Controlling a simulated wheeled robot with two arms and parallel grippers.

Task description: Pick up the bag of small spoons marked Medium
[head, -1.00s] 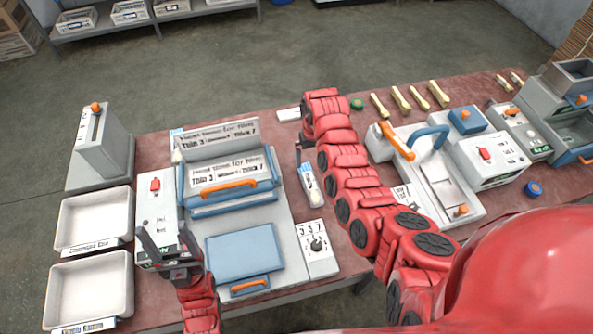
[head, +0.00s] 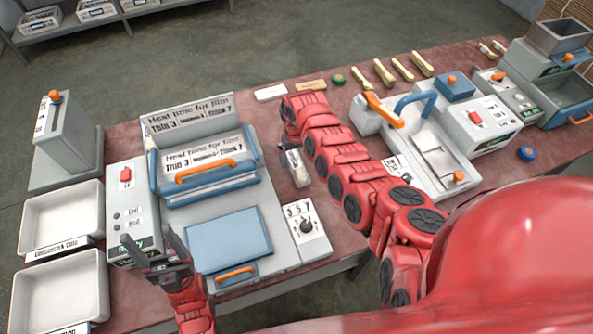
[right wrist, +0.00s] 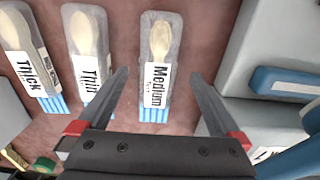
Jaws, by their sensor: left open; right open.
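The bag marked Medium (right wrist: 158,60) lies on the table in the right wrist view. It is clear, with a pale wooden spoon at its top, a white label and blue stripes at its bottom. My right gripper (right wrist: 158,76) is open, one finger on each side of the bag's lower part and apart from it. In the head view its jaws are mostly hidden by my red arm; a spoon bag (head: 298,168) shows beside it, its label unreadable. My left gripper (head: 147,240) is open and empty near the front of the grey control box by the press.
Bags marked Thick (right wrist: 27,55) and apparently Thin (right wrist: 90,55) lie left of Medium. A grey machine (right wrist: 260,65) stands to the right. In the head view, a press (head: 210,165), a dial box (head: 302,232) and white trays (head: 62,225) crowd the left.

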